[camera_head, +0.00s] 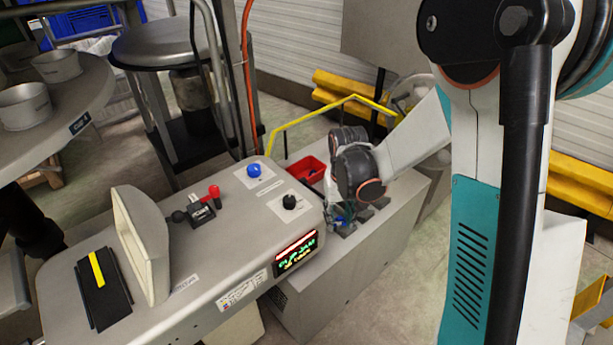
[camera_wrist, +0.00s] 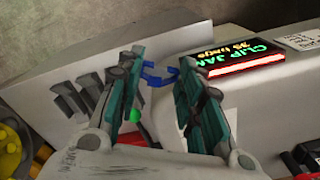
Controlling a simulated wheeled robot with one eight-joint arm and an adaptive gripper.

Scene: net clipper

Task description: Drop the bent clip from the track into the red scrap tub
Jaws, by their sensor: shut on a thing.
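The bent clip (camera_wrist: 158,76) is a small blue angular piece between my fingertips in the wrist view. My gripper (camera_wrist: 158,82) is shut on it, one teal-and-dark finger on each side. In the head view my gripper (camera_head: 343,218) points down at the near end of the low grey cabinet, with its fingers largely hidden by my wrist. I cannot tell whether the clip still touches the track. Dark track pieces (camera_wrist: 82,92) stand beside my left finger in the wrist view. The red scrap tub (camera_head: 306,169) sits behind my wrist on the cabinet top, partly hidden.
A grey console with a lit display (camera_head: 296,250), a blue button (camera_head: 254,170), a black knob (camera_head: 289,202) and a red-handled lever (camera_head: 214,192) stands left of my gripper. A yellow rail (camera_head: 318,113) rises behind the tub.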

